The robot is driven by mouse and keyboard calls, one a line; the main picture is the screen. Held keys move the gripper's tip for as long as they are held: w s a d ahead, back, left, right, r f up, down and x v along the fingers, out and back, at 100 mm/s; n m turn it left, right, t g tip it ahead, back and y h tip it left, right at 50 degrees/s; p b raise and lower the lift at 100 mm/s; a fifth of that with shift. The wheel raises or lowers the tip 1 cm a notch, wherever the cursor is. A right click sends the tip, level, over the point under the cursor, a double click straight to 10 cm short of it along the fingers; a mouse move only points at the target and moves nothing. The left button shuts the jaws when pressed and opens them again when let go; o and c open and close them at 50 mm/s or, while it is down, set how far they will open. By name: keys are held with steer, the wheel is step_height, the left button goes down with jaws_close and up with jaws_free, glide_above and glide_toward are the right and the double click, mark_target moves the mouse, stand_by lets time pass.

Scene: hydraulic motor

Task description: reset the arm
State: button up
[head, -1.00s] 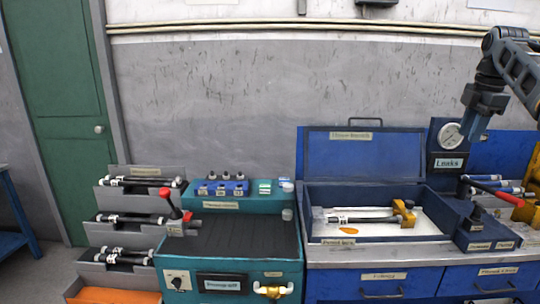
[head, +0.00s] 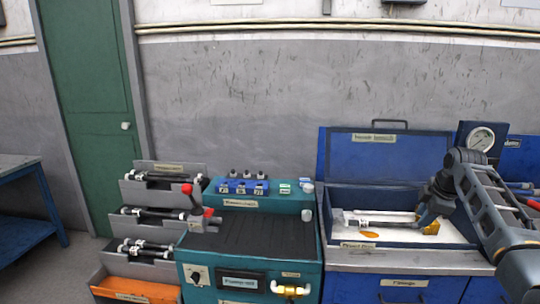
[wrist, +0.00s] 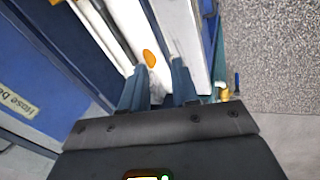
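My arm reaches in from the right in the head view. A black-and-white hose (head: 375,222) lies on the box's white floor beside an orange patch (head: 369,234). The orange patch also shows in the wrist view (wrist: 150,58).
Grey racks (head: 165,185) with several hoses and an orange bin (head: 135,288) are farther left. A pressure gauge (head: 481,139) stands behind my arm at right.

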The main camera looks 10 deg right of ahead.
steer(key=s+a+f+m+t, duration=0.15)
steer(key=s+a+f, duration=0.25)
steer(key=a+f, duration=0.45)
steer(key=s+a+f+m+t, duration=0.15)
steer(key=s+a+f, duration=0.25)
steer(key=a+f, duration=0.5)
steer(key=s+a+f+m+t, duration=0.1)
steer(key=s+a+f+m, duration=0.15)
steer(key=s+a, duration=0.4)
steer(key=s+a+f+m+t, duration=0.15)
steer(key=s+a+f, duration=0.25)
steer(key=s, duration=0.6)
steer(key=s+a+r+m+t, duration=0.1)
steer(key=s+a+r+m, duration=0.15)
steer(key=s, duration=0.65)
steer(key=s+a+r+m+t, duration=0.15)
steer(key=s+r, duration=0.25)
steer(key=s, duration=0.6)
steer(key=s+r+m+t, duration=0.1)
steer(key=s+r+t, duration=0.1)
steer(key=s+r, duration=1.1)
step_height(320, 180, up, 5)
steer(key=shift+s+a+r+m+y, duration=0.15)
steer(key=shift+s+a+m+y, duration=0.15)
steer(key=shift+s+a, duration=0.05)
